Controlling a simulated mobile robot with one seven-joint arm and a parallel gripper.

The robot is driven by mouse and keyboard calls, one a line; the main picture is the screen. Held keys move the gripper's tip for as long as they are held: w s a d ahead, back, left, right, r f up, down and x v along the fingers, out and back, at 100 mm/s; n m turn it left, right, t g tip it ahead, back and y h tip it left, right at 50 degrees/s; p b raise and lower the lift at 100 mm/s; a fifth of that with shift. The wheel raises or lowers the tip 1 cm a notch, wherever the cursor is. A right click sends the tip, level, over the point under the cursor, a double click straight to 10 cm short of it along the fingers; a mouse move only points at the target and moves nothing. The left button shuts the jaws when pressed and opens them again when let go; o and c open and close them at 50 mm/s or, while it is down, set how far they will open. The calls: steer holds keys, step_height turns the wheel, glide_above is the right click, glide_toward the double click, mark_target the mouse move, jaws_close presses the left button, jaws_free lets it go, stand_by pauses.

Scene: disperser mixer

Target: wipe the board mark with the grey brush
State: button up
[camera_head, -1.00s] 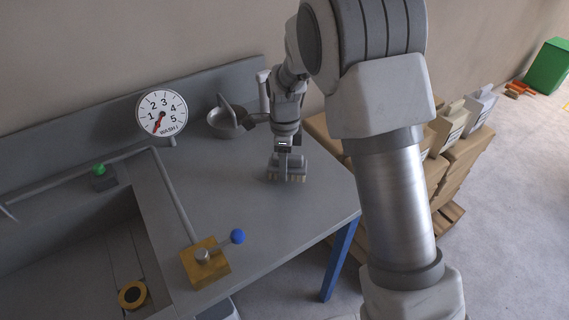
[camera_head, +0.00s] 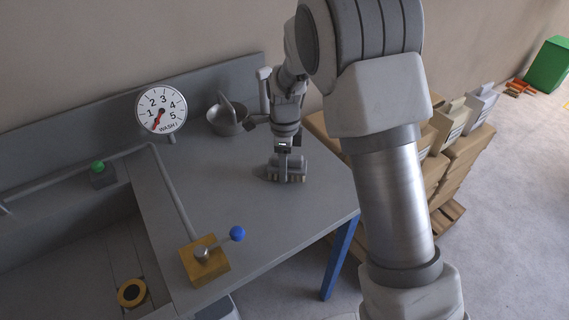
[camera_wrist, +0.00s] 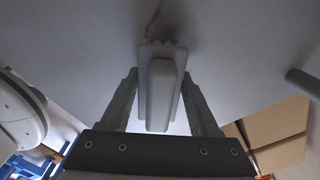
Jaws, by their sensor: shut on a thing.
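The grey brush (camera_head: 294,167) is at the right part of the grey worktop, bristles down, at or just above the surface. My gripper (camera_head: 284,158) is shut on it from above. In the wrist view the brush (camera_wrist: 160,95) sits between the two fingers of my gripper (camera_wrist: 160,80), its toothed bristle edge toward the top. A thin dark wavy mark (camera_wrist: 154,17) runs on the grey surface just beyond that edge. In the head view I cannot make out the mark. Whether the bristles touch the surface is unclear.
A metal bowl (camera_head: 226,122) stands at the back, left of my gripper. A numbered dial (camera_head: 161,109) is on the back panel. A yellow block (camera_head: 204,262) with a blue-knobbed lever (camera_head: 237,233) is at the front. Cardboard boxes (camera_head: 456,160) stand right of the worktop.

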steer(key=shift+f, duration=0.4)
steer(key=shift+w, duration=0.1)
steer(key=shift+w+a+r+p, duration=0.1)
steer(key=shift+w+a+p, duration=0.25)
steer(key=shift+w, duration=0.25)
steer(key=shift+w+a+r+p, duration=0.1)
steer(key=shift+w+a+p, duration=0.1)
steer(key=shift+w+a, duration=0.3)
steer(key=shift+w+a+f+p, duration=0.15)
steer(key=shift+w+a+p, duration=0.2)
steer(key=shift+w+a, duration=0.4)
steer(key=shift+w+a+f+p, duration=0.1)
steer(key=shift+w+a+p, duration=0.3)
steer(key=shift+w, duration=0.6)
